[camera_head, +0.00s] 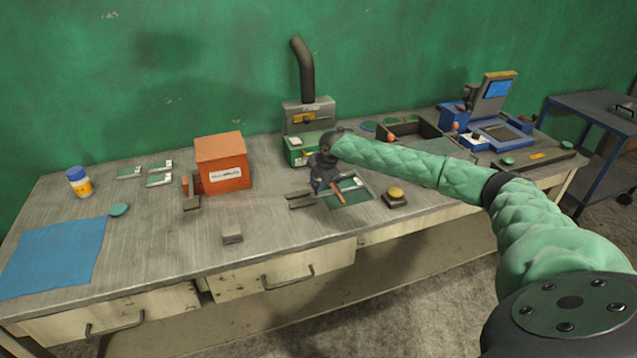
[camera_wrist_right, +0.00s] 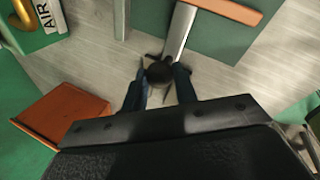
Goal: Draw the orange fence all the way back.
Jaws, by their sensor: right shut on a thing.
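The orange fence (camera_head: 338,194) is a narrow orange bar by the green plate (camera_head: 352,196) of the small machine at the middle of the bench. In the right wrist view, the orange fence (camera_wrist_right: 228,9) lies across the top, beside a grey metal bar (camera_wrist_right: 180,28). My right gripper (camera_head: 323,182) is down at the left side of the plate and partly hides the fence. In the wrist view, its fingers (camera_wrist_right: 160,82) are shut around a dark round knob (camera_wrist_right: 158,72) near the lower end of the metal bar. My left gripper is not in view.
An orange box (camera_head: 222,163) stands left of the machine. A green and grey unit with a dark pipe (camera_head: 305,72) stands behind it. A yellow-topped button (camera_head: 395,194) sits to the right. The front of the bench is mostly clear, with a small grey block (camera_head: 232,233).

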